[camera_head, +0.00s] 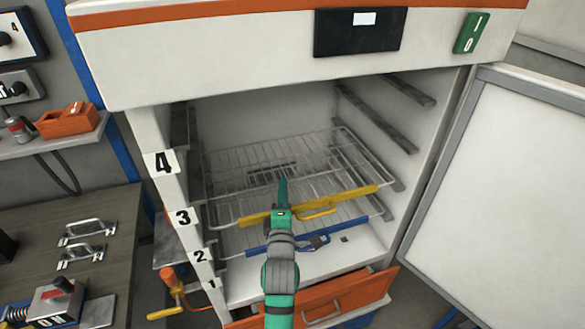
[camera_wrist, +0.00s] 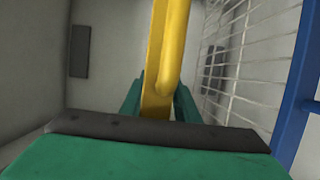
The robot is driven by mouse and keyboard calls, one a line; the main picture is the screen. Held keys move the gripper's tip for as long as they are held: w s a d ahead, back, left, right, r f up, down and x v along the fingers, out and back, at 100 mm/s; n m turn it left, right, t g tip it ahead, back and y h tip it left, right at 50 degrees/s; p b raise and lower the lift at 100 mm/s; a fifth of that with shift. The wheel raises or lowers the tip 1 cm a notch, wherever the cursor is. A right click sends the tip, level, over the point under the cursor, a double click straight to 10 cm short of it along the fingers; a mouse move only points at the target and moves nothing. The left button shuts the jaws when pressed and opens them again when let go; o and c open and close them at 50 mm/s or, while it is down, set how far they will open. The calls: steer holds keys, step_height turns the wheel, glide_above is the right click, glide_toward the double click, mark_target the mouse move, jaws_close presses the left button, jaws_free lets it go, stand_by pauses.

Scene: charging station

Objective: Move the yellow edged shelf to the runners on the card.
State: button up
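The yellow edged shelf (camera_head: 352,194) is a wire rack inside the open cabinet, its yellow front bar and handle facing me. The bar's left end is near the label 3 (camera_head: 183,217). My green gripper (camera_head: 281,210) is at the left part of this bar. In the wrist view the yellow bar (camera_wrist: 157,75) runs between my gripper's two fingers (camera_wrist: 159,104), which lie close against both sides and look shut on it. The label 4 (camera_head: 163,163) is above the 3 on the cabinet's left post.
A blue edged shelf (camera_head: 270,246) sits below the yellow one. Bare runners (camera_head: 385,118) line the upper right wall, and the space there is clear. The cabinet door (camera_head: 505,190) stands open at right. An orange drawer (camera_head: 345,293) sticks out below.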

steer(key=shift+s+a, duration=0.1)
steer(key=shift+a, duration=0.15)
steer(key=shift+d, duration=0.15)
steer(key=c, duration=0.5)
steer(key=shift+d, duration=0.35)
jaws_close()
steer(key=shift+r, duration=0.1)
steer(key=shift+s+a, duration=0.1)
